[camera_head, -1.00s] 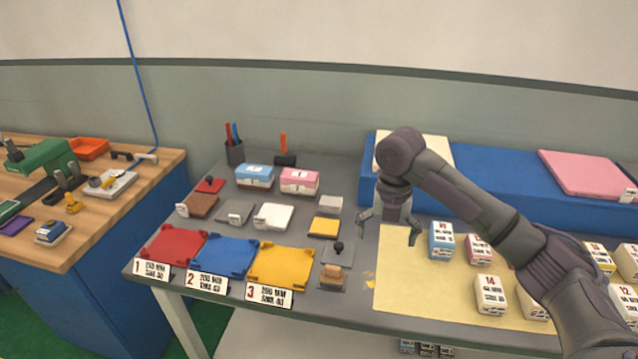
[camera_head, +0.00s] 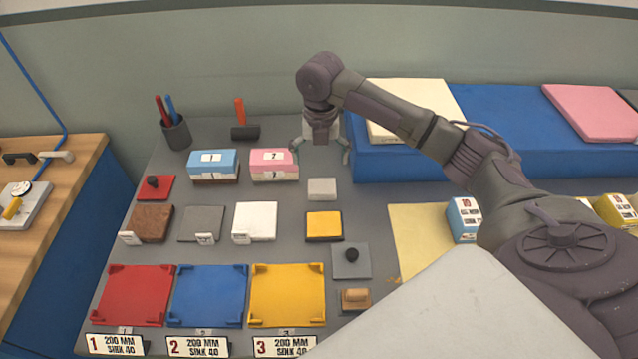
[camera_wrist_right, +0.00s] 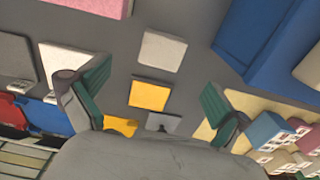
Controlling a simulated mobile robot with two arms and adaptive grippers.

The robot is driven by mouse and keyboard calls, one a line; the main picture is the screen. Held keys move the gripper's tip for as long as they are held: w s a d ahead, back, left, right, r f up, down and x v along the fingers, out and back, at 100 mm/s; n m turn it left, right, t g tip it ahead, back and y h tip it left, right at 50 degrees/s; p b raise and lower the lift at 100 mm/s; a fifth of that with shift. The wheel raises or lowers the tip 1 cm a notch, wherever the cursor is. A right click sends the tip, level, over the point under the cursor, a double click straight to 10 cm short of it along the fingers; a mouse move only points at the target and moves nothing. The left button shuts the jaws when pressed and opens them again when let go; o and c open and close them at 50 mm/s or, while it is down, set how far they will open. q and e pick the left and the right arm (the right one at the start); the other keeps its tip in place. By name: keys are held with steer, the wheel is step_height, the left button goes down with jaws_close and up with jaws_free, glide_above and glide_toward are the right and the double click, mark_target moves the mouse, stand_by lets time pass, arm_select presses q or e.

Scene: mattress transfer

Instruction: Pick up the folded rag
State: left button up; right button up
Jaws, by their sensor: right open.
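A small pale grey square pad (camera_head: 322,189), which looks like the folded rag, lies flat on the grey table behind a yellow pad. In the right wrist view the folded rag (camera_wrist_right: 163,50) shows as a whitish square, ahead of and between the finger directions. My right gripper (camera_head: 320,152) hangs above the table, a little beyond the rag in the head view, pointing down. My left gripper is not in view.
The yellow pad (camera_head: 324,226) and a grey plate with a black knob (camera_head: 351,260) lie in front of the rag. A pink box (camera_head: 273,164) stands left, and a blue mattress block (camera_head: 440,160) right.

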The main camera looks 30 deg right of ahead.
mark_target(322, 185)
step_height(322, 185, down, 4)
steer(key=shift+r, duration=0.1)
steer(key=shift+w+f, duration=0.1)
steer(key=shift+f, duration=0.2)
steer(key=shift+f+p, duration=0.25)
steer(key=shift+p, duration=0.1)
steer(key=f, duration=0.1)
steer(key=f+p, duration=0.1)
steer(key=f, duration=0.1)
steer(key=shift+s+d+f, duration=0.1)
steer(key=shift+s+f, duration=0.15)
steer(key=shift+s, duration=0.15)
steer(key=shift+w+f, duration=0.1)
steer(key=shift+f, duration=0.45)
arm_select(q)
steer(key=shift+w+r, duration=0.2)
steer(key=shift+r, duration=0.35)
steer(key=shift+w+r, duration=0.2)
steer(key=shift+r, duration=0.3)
arm_select(e)
steer(key=c, duration=1)
